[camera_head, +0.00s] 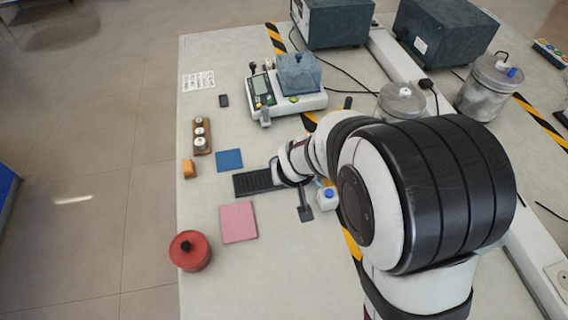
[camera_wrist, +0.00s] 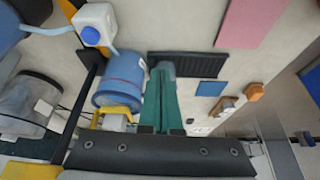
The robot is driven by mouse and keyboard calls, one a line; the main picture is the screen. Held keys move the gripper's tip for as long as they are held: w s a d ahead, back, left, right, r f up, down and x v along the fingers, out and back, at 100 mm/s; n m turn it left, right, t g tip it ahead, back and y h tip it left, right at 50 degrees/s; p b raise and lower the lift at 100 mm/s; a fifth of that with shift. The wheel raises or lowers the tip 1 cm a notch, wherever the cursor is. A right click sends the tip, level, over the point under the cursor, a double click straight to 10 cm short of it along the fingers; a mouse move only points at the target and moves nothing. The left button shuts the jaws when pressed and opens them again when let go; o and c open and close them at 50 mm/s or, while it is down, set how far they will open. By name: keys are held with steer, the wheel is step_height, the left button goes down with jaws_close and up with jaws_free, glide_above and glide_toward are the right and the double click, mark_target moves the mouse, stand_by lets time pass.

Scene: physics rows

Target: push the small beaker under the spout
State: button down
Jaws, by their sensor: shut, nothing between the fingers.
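My gripper (camera_wrist: 162,100) shows in the wrist view as two green fingers, closed together and empty. A small grey-blue rounded thing (camera_wrist: 163,67), perhaps the small beaker, shows just beyond the fingertips at the end of the black ribbed mat (camera_wrist: 190,65); whether they touch I cannot tell.
A blue square (camera_head: 229,160) and a pink square (camera_head: 238,222) lie flat on the table. A balance (camera_head: 285,90) stands behind my arm.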

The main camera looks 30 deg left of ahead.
mark_target(274, 160)
steer(key=d+f+n+y, duration=0.1)
steer(key=w+d+f+t+y, duration=0.1)
steer(key=f+y, duration=0.1)
steer(key=shift+w+d+f+n+t, duration=0.2)
steer(key=shift+f+n+t, duration=0.1)
steer(key=shift+n, duration=0.1)
steer(key=y, duration=0.1)
steer(key=s, duration=0.1)
steer(key=n+y, duration=0.1)
steer(key=shift+s+d+r+t+y, duration=0.25)
steer(key=shift+s+d+t+y, duration=0.05)
steer(key=shift+d, duration=0.05)
steer(key=shift+s+r+n+y, duration=0.15)
steer(key=shift+r+n+y, duration=0.1)
steer(key=shift+n+y, duration=0.05)
steer(key=shift+a, duration=0.3)
steer(key=w+a, duration=0.2)
steer(key=a, duration=0.1)
steer(key=w+a, duration=0.2)
steer(key=a, duration=0.1)
steer(key=w+a, duration=0.2)
steer(key=a, duration=0.1)
steer(key=shift+w+a+f, duration=0.15)
steer(key=shift+a+f, duration=0.15)
steer(key=shift+f, duration=0.4)
steer(key=shift+s+d+f, duration=0.15)
steer(key=shift+s+d, duration=0.2)
steer(key=shift+d, duration=0.2)
